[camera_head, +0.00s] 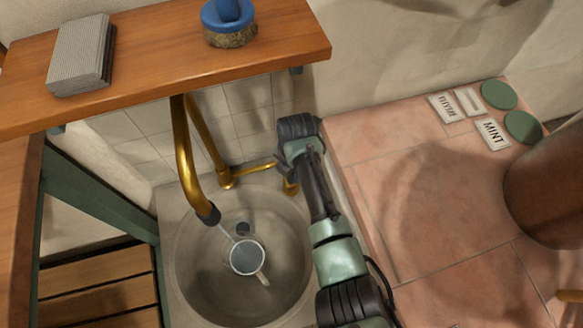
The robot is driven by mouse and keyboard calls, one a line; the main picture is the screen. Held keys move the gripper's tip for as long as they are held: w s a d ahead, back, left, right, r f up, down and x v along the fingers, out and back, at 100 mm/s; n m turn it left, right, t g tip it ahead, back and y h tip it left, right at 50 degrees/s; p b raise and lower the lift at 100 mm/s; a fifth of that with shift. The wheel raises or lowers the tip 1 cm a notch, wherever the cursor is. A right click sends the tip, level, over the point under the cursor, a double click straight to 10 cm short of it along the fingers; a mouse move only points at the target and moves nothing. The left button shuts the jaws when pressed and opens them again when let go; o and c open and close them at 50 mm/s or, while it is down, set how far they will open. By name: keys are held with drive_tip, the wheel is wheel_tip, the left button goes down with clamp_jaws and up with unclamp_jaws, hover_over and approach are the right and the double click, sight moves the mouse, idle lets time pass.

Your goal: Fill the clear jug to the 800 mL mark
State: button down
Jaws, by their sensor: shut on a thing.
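The clear jug (262,268) stands in the round stone sink (190,285), its handle towards the lower right. A thin stream of water runs from the dark tip of the brass tap (183,150) towards the jug. The water level and any marks on the jug are too small to read. My gripper (289,174) is at the sink's back right edge, shut on the tap's brass handle (291,188). Its fingertips are partly hidden by my wrist.
A wooden shelf (150,75) overhangs the back of the sink, with a grey ribbed block (80,55) and a blue object on a round base (230,38). A pink tiled counter (440,235) with labels and green discs lies right. A large brown vessel (548,190) stands on it.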

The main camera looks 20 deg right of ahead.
drive_tip(key=c, duration=0.6)
unclamp_jaws()
drive_tip(key=r+p, duration=0.1)
drive_tip(key=r, duration=0.3)
drive_tip(key=s+r+p, duration=0.1)
drive_tip(key=r, duration=0.3)
drive_tip(key=r+p, duration=0.2)
drive_tip(key=r, duration=0.2)
drive_tip(key=shift+s, duration=0.2)
